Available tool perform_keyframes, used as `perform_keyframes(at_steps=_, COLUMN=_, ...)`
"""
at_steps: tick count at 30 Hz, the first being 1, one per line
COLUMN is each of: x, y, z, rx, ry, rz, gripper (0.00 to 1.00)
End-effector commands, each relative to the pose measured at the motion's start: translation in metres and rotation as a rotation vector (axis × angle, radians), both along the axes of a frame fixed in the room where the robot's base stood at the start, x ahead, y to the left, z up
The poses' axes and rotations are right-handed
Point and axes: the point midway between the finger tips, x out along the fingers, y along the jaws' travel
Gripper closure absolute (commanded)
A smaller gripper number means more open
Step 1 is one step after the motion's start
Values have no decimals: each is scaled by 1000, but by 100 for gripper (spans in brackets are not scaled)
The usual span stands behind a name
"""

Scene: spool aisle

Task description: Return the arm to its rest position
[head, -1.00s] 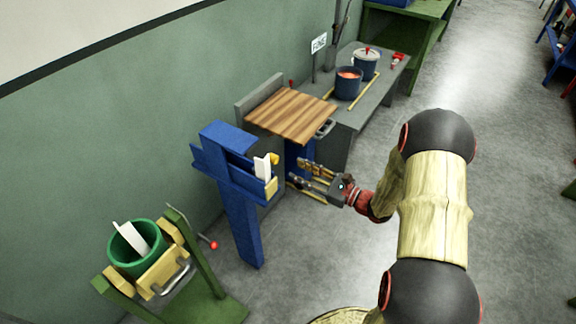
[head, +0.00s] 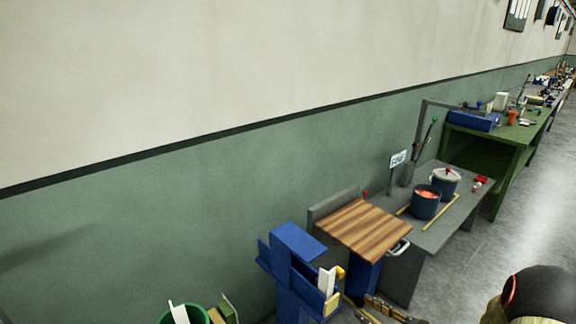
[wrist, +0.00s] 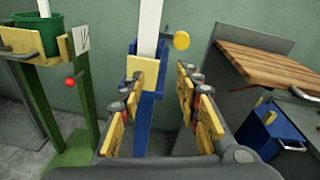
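My gripper (wrist: 162,105) is open and empty in the wrist view, its yellow-padded fingers spread apart. Beyond the fingers stands a blue post (wrist: 146,112) with a yellow block and a white upright piece (wrist: 149,30) on it; I see a clear gap between the fingers and cannot tell the exact distance. In the head view only part of my gripper (head: 375,310) shows at the bottom edge, right of the blue stand (head: 290,268). My arm shows only as a dark joint at the lower right.
A wooden-topped stand (head: 362,228) is close to the right of the blue stand. A grey table (head: 440,222) holds two blue pots. A green bucket (wrist: 38,33) sits in a green frame at left. The wall runs behind; grey floor is open at right.

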Motion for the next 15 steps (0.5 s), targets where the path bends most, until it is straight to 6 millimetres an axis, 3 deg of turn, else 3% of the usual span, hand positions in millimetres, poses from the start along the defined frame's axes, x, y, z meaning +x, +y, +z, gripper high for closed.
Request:
perform_keyframes(at_steps=2, x=-27, y=23, z=-19, rx=-48, ry=62, rz=104, gripper=67)
perform_keyframes(at_steps=5, x=-67, y=48, z=-23, rx=-170, ry=105, rz=279, gripper=67)
perform_keyframes(at_steps=10, x=-134, y=77, z=-8, rx=-469, ry=107, rz=614, gripper=67)
perform_keyframes(at_steps=15, x=-191, y=76, z=18, rx=-851, ry=41, rz=937, gripper=67)
